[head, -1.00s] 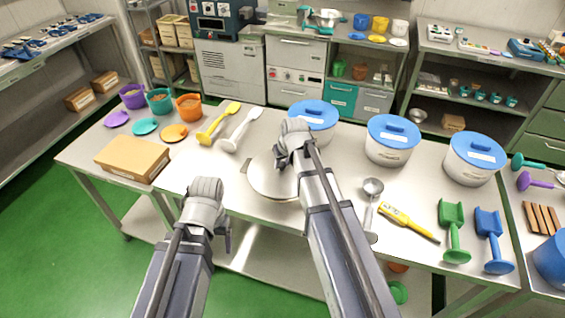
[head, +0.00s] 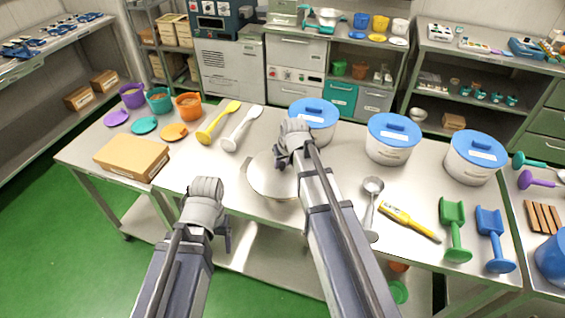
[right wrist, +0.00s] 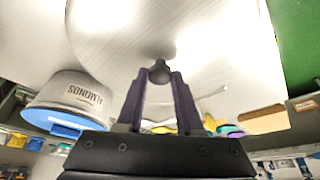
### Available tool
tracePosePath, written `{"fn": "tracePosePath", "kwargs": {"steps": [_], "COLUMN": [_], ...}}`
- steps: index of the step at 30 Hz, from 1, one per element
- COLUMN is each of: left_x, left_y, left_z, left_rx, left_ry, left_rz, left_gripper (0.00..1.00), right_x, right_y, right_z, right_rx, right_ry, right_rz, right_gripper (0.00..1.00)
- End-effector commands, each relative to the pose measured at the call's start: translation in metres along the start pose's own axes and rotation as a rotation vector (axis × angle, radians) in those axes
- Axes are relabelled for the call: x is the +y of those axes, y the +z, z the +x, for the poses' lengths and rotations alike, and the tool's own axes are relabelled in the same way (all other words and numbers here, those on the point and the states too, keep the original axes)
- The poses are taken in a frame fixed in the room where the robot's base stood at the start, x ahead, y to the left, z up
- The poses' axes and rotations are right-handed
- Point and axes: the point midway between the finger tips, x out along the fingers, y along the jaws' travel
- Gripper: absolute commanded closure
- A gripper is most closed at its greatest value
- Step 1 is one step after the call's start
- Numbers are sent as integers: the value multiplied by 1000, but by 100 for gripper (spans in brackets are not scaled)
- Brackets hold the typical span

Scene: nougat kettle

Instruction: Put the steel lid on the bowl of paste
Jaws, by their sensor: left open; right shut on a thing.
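The steel lid (head: 267,178) is a round, shiny disc over the middle of the steel table, near its front edge. It also fills the upper middle of the right wrist view (right wrist: 165,25). My right gripper (head: 291,152) is shut on the lid's dark knob (right wrist: 159,70), which sits between the fingertips in the right wrist view. The bowl of paste is largely or wholly hidden under the lid. I cannot tell whether the lid rests on its rim or hangs just above it. My left gripper (head: 217,232) is open and empty, in front of the table's edge.
White tubs with blue lids (head: 390,140) stand behind and right of the lid. A metal scoop (head: 371,200) and a yellow tool (head: 408,222) lie to the right. A cardboard box (head: 132,158) is at left.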

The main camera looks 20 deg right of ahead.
Motion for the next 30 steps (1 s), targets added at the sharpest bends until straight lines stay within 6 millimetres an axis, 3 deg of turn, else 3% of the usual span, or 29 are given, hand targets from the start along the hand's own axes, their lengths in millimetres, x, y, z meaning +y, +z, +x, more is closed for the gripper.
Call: {"fn": "tracePosePath", "kwargs": {"steps": [8, 9, 18, 23, 30], "left_x": [0, 0, 0, 0, 0], "left_y": [0, 0, 0, 0, 0], "left_z": [0, 0, 0, 0, 0], "left_rx": [0, 0, 0, 0, 0], "left_ry": [0, 0, 0, 0, 0], "left_rz": [0, 0, 0, 0, 0], "left_gripper": [21, 21, 21, 21, 21], "right_x": [0, 0, 0, 0, 0], "right_y": [0, 0, 0, 0, 0], "right_z": [0, 0, 0, 0, 0], "right_rx": [0, 0, 0, 0, 0], "right_ry": [0, 0, 0, 0, 0], "right_rz": [0, 0, 0, 0, 0], "right_gripper": [100, 63, 30, 29, 5]}}
